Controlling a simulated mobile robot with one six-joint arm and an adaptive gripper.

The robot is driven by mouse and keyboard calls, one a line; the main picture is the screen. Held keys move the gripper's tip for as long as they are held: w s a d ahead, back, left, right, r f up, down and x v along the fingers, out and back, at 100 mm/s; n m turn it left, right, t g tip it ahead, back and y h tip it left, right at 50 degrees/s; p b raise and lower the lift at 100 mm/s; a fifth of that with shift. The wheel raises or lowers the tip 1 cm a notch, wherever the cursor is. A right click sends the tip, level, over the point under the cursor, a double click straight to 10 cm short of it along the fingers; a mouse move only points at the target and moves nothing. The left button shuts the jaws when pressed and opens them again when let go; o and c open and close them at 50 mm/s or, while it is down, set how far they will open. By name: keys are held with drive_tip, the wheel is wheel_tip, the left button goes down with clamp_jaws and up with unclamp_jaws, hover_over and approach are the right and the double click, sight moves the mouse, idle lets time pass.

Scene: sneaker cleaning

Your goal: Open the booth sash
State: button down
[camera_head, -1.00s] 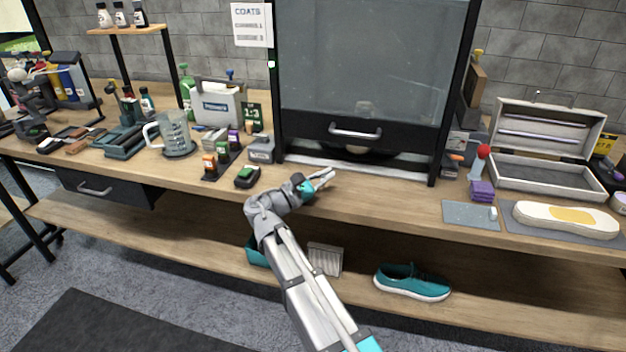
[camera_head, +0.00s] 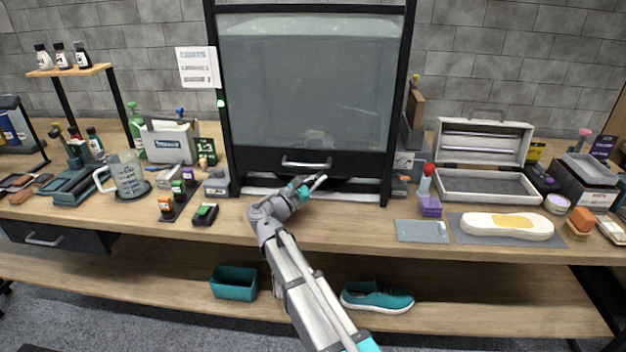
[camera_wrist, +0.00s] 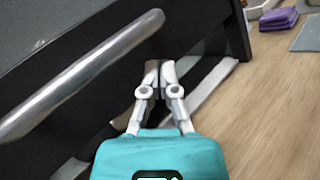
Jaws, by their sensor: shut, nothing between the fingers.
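The booth sash (camera_head: 300,90) is a glass pane in a dark frame, with a silver bar handle (camera_head: 307,163) on its black lower rail. The rail sits low, with a narrow gap above the booth's pale sill. My gripper (camera_head: 319,181) is just below and in front of the handle. In the wrist view my gripper (camera_wrist: 160,70) has its fingertips together and empty, close to the dark rail. The handle (camera_wrist: 85,75) runs diagonally at the left there, apart from the fingers. The fingertips' exact contact with the rail cannot be told.
A measuring jug (camera_head: 126,178) and small bottles stand left of the booth. An open grey case (camera_head: 484,186), a purple cloth stack (camera_head: 431,206) and a shoe sole (camera_head: 507,226) lie to the right. A teal shoe (camera_head: 377,297) and teal bin (camera_head: 233,283) are on the lower shelf.

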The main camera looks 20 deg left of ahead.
drive_tip(key=shift+s+d+r+p, duration=0.1)
drive_tip(key=shift+d+r+p, duration=0.1)
drive_tip(key=shift+r+p, duration=0.2)
drive_tip(key=shift+s+d+r+p, duration=0.1)
drive_tip(key=shift+d+r+p, duration=0.15)
drive_tip(key=shift+r, duration=0.25)
drive_tip(key=shift+r, duration=0.1)
drive_tip(key=p, duration=2.8)
approach(331, 74)
drive_tip(key=w+d+r, duration=0.4)
drive_tip(key=r, duration=0.1)
drive_tip(key=shift+w+d+r, duration=0.1)
drive_tip(key=shift+r, duration=0.05)
drive_tip(key=f+b, duration=0.2)
drive_tip(key=a+f+b, duration=0.1)
drive_tip(key=shift+w+a, duration=0.1)
drive_tip(key=shift+w, duration=0.15)
drive_tip(key=shift+s+a+f+b, duration=0.2)
drive_tip(key=shift+a+f+b, duration=0.2)
drive_tip(key=shift+f+b, duration=0.2)
drive_tip(key=b+v, duration=0.3)
drive_tip(key=v, duration=1.6)
drive_tip(key=shift+s+r+b, duration=0.2)
drive_tip(key=shift+r+b, duration=0.05)
drive_tip(key=shift+b, duration=0.15)
